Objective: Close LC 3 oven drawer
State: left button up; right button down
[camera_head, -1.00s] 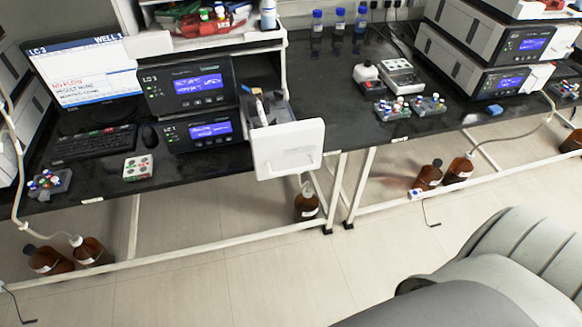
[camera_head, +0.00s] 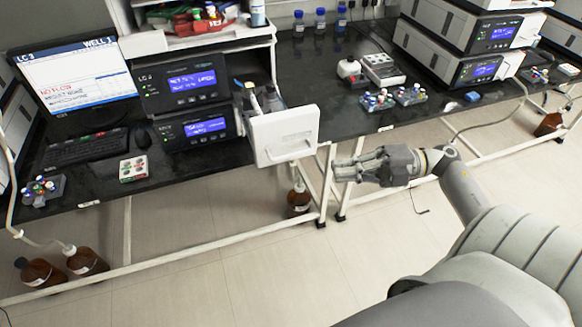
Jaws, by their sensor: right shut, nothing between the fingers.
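The oven drawer (camera_head: 284,136) has a white front panel with a handle. It is pulled out from the LC 3 instrument stack, past the bench's front edge. Columns or small bottles (camera_head: 262,98) show inside it, partly hidden by the front. The LC 3 unit (camera_head: 182,83) with a blue screen stands left of the drawer, on a second unit (camera_head: 194,130) with a blue screen. My right gripper (camera_head: 345,171) is shut and empty, right of the drawer front and a little lower, apart from it in the picture. My left gripper is not in view.
A monitor (camera_head: 76,80), keyboard (camera_head: 84,150) and mouse stand at the left of the black bench. Vial racks (camera_head: 377,101) and a second instrument stack (camera_head: 458,68) are on the right. Brown bottles (camera_head: 299,200) stand on the floor. White bench legs are near my right gripper.

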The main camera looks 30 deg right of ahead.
jog(key=w+a+f+p, duration=0.1)
jog(key=w+a+p, duration=0.4)
jog(key=w+a, duration=0.3)
dwell(0.4)
jog(key=shift+a, duration=0.1)
jog(key=shift+f, duration=0.1)
